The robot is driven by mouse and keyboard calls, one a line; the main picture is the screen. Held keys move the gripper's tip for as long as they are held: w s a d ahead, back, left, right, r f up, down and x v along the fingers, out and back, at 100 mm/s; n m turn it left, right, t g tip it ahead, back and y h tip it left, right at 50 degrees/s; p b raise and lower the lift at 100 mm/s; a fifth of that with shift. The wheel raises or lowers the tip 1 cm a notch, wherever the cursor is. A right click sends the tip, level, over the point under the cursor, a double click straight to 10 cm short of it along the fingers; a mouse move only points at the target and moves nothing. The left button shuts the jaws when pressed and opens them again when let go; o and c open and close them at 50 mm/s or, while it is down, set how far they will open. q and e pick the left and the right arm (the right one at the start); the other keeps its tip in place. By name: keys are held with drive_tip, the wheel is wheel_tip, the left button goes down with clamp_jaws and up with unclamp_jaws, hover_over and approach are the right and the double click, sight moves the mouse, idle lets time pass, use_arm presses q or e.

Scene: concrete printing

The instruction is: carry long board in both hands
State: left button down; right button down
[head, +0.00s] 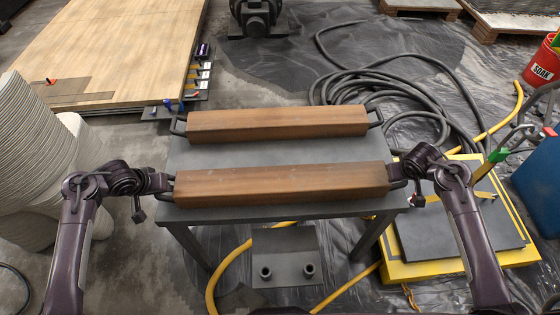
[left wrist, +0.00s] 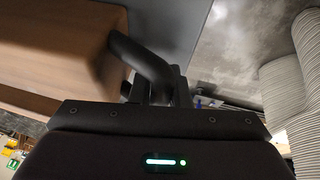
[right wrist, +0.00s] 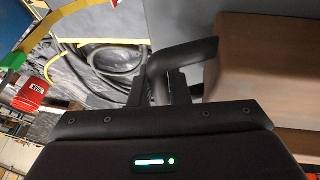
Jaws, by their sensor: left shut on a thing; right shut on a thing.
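Two long brown boards with dark end handles lie across a grey table (head: 270,153). The near board (head: 280,184) is at the table's front edge, and the far board (head: 275,124) is behind it. My left gripper (head: 168,183) is shut on the near board's left handle, which also shows in the left wrist view (left wrist: 140,62). My right gripper (head: 397,172) is shut on its right handle, seen in the right wrist view (right wrist: 180,58). Whether the near board touches the tabletop I cannot tell.
A black hose (head: 400,85) lies coiled behind the table on the right. A yellow platform (head: 462,262) stands at the right, a red bucket (head: 543,65) beyond it. A pale layered stack (head: 40,140) stands at the left, a wooden panel (head: 120,45) at the back left.

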use_arm(q)
drive_tip(key=c, duration=1.8)
unclamp_jaws()
drive_tip(key=shift+f, duration=0.15)
use_arm(e)
drive_tip(key=c, duration=1.8)
unclamp_jaws()
drive_tip(key=shift+f, duration=0.1)
use_arm(q)
drive_tip(key=o, duration=0.4)
drive_tip(key=shift+s, duration=0.1)
use_arm(e)
drive_tip(key=o, duration=0.4)
use_arm(q)
drive_tip(key=shift+o, duration=0.2)
use_arm(e)
drive_tip(key=shift+o, duration=0.2)
drive_tip(key=shift+s, duration=0.1)
use_arm(q)
drive_tip(key=v, duration=1.2)
use_arm(e)
drive_tip(key=v, duration=1.2)
